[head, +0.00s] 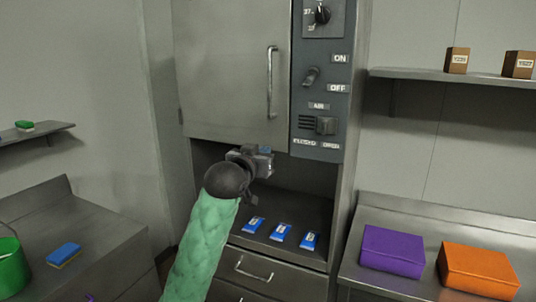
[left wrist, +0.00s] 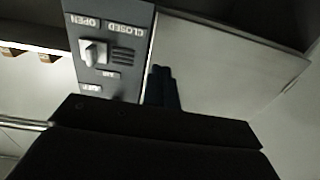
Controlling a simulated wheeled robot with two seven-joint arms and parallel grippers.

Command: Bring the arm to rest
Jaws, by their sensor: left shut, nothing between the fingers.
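My left gripper (head: 264,152) is shut and empty. It is in front of the open bay under the autoclave door (head: 235,75), just left of the bottom of the control panel (head: 319,85). My left arm, in a green sleeve, comes up from the bottom of the head view. In the left wrist view the shut fingers (left wrist: 162,86) stand in front of the cabinet, beside the panel, which appears upside down. The AIR switch (head: 326,125) sits low on the panel; it also shows in the left wrist view (left wrist: 94,52). My right gripper is out of view.
Several blue packs (head: 281,232) lie on the bay floor below the gripper. Drawers (head: 255,268) are underneath. A purple box (head: 392,249) and an orange box (head: 478,270) lie on the right counter. A green bucket (head: 10,268) and blue sponge (head: 64,255) are on the left counter.

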